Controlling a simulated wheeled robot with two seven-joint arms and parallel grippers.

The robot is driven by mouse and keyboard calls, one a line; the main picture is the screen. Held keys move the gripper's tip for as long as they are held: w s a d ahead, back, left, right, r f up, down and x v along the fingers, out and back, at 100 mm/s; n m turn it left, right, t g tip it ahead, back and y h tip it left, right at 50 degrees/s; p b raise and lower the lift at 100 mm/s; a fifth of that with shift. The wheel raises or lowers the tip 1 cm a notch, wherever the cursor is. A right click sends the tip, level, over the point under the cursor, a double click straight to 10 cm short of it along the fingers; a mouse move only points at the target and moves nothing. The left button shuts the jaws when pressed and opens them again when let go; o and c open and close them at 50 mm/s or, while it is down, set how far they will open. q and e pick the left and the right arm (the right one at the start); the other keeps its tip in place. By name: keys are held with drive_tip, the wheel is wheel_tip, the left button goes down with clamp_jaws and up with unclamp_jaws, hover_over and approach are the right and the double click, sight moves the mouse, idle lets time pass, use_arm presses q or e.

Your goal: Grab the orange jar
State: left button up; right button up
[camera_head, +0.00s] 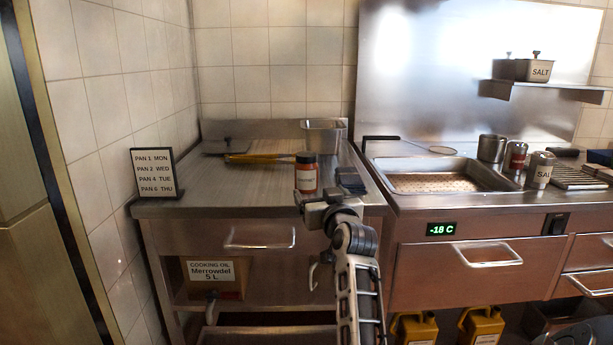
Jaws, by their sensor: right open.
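The orange jar (306,176) has a dark lid and a pale label. It stands upright near the front right of the steel counter (250,183). My right gripper (325,194) is at the counter's front edge, just right of and below the jar in the picture. It is open. Its fingers are small and partly hidden by its own body, and I cannot tell whether they touch the jar. My left gripper is not in view.
A menu sign (154,173) stands at the counter's left end. The counter's left middle is clear.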

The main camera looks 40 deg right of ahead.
sight(310, 176)
drive_tip(key=x, duration=0.6)
drive_tip(key=shift+r+b+x, duration=0.15)
drive_tip(key=shift+b+x, duration=0.05)
drive_tip(key=shift+x, duration=1.15)
drive_tip(key=shift+r+b+x, duration=0.1)
drive_tip(key=shift+b+x, duration=0.05)
drive_tip(key=shift+x, duration=1.2)
drive_tip(key=shift+c, duration=0.3)
drive_tip(key=c, duration=1.3)
drive_tip(key=shift+r, duration=0.15)
